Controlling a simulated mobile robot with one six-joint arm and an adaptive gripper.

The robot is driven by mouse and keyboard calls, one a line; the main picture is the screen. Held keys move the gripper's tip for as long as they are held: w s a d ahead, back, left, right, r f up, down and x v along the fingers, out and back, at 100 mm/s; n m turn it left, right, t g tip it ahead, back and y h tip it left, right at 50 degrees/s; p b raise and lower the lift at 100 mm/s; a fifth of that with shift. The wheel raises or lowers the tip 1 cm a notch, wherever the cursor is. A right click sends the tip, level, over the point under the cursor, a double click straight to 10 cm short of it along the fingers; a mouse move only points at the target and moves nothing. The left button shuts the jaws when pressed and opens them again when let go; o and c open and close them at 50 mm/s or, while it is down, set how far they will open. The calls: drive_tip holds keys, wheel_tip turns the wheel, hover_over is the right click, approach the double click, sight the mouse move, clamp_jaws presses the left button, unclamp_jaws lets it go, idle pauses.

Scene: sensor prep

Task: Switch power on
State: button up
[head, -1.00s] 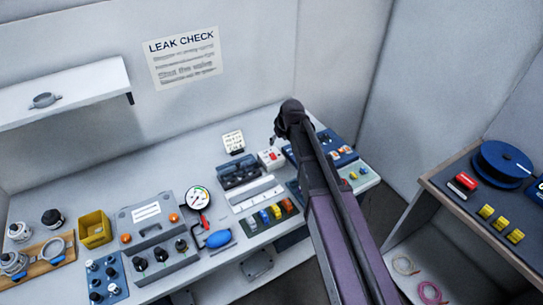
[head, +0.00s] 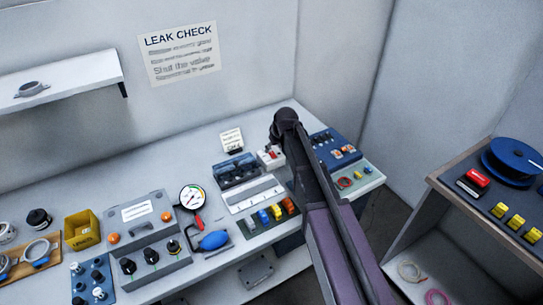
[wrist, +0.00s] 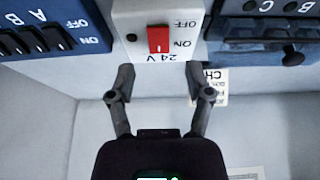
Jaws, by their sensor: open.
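The power box is a small white box (wrist: 133,18) marked 24 V, OFF and ON, at the top of the wrist view, where its lettering is upside down. Its red rocker switch (wrist: 158,39) sits beside the OFF and ON marks; I cannot tell which side is pressed. The box also shows in the head view (head: 265,158), left of my arm. My gripper (wrist: 159,80) is open and empty. Its two fingertips are spread below the box in the wrist view, with the switch between them in line and no visible contact. In the head view the fingers are mostly hidden by my arm.
A blue switch panel (wrist: 87,18) marked A and B is close on the left in the wrist view. A dark blue unit (wrist: 260,48) is close on the right. A gauge (head: 192,198) stands farther left.

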sight(271, 153)
drive_tip(key=shift+b+x, duration=1.3)
drive_tip(key=shift+x, duration=0.4)
drive_tip(key=shift+c, duration=0.2)
clamp_jaws()
